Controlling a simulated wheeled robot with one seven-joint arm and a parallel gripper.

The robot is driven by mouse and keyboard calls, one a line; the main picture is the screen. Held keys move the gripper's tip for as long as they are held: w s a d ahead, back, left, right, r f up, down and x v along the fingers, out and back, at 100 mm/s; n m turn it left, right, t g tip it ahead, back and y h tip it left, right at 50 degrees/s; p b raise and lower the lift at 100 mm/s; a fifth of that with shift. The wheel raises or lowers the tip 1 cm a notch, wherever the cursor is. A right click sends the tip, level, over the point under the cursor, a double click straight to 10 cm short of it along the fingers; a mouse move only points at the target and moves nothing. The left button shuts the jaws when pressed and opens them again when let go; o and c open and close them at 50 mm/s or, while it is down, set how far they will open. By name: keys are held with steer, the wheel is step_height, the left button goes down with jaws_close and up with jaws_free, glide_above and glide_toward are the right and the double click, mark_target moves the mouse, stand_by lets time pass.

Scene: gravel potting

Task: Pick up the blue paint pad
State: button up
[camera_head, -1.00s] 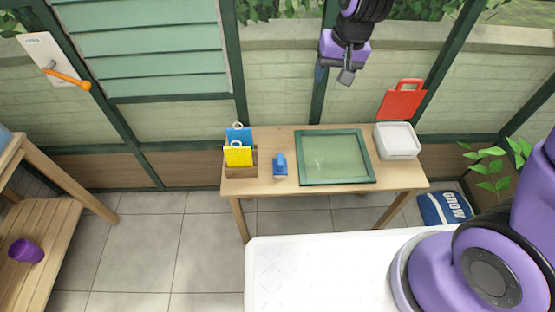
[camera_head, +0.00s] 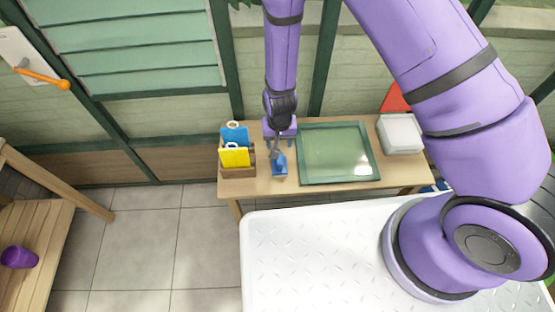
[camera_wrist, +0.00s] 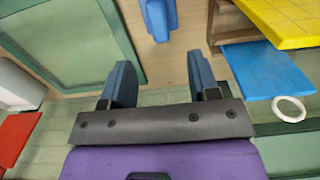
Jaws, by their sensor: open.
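The blue paint pad (camera_head: 279,165) lies on the wooden table between the wooden holder and the green-framed glass panel. In the wrist view the blue paint pad (camera_wrist: 159,17) shows at the top edge, partly cut off, ahead of and between my fingers. My gripper (camera_head: 279,143) is above the table, just behind the pad in the head view. In the wrist view my gripper (camera_wrist: 160,75) has its two blue fingers spread apart with nothing between them. The fingers do not touch the pad.
The wooden holder (camera_head: 239,173) with a yellow card (camera_head: 234,157) and a blue card (camera_head: 235,135) stands left of the pad. The green-framed panel (camera_head: 340,153) lies close on the right. A white box (camera_head: 400,134) and a red item (camera_head: 395,98) are farther right.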

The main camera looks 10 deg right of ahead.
mark_target(279, 161)
steer(key=shift+s+f, duration=0.15)
steer(key=shift+f, duration=5.55)
steer(key=shift+c, duration=0.2)
steer(key=c, duration=1)
